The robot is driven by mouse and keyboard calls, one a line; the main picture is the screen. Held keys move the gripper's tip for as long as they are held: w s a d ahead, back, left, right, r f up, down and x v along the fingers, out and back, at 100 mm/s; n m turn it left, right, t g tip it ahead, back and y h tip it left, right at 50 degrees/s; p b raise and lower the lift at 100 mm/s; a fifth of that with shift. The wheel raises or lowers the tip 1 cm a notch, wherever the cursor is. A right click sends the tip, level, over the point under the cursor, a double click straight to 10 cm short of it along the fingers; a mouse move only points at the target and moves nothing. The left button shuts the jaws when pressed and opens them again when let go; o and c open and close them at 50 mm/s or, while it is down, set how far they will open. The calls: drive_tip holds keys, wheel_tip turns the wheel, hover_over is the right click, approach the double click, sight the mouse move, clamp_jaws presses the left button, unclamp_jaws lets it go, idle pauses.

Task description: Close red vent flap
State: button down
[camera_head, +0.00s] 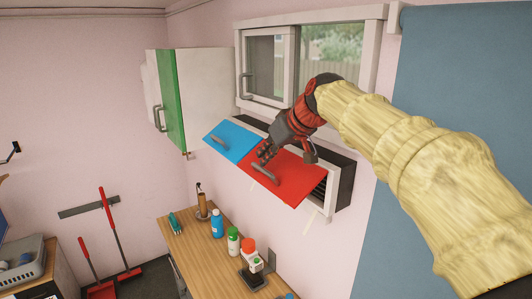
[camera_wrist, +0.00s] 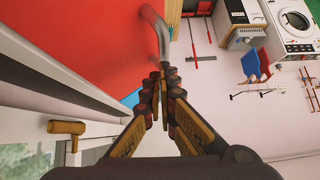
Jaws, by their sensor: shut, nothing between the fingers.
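The red vent flap (camera_head: 295,178) hangs tilted outward from a dark vent box (camera_head: 343,180) below the window. Slats show behind its right side, so it stands open. Its grey bar handle (camera_head: 265,175) is on the outer face. In the wrist view the red flap (camera_wrist: 70,40) fills the upper left, and the curved handle (camera_wrist: 160,35) reaches down to my fingertips. My gripper (camera_head: 265,155) is at the flap's upper left, close to the handle. In the wrist view my gripper (camera_wrist: 165,80) is shut and empty. Whether it touches the handle or flap is unclear.
A blue flap (camera_head: 230,140) adjoins on the left, also tilted out. Bottles, including a blue one (camera_head: 217,223), stand on the wooden counter (camera_head: 195,245) below. The window frame (camera_head: 372,55) is above.

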sight(267, 180)
drive_tip(key=shift+f, duration=0.15)
drive_tip(key=shift+a+f+b, duration=0.1)
drive_tip(key=shift+f+b, duration=0.1)
drive_tip(key=shift+b, duration=0.3)
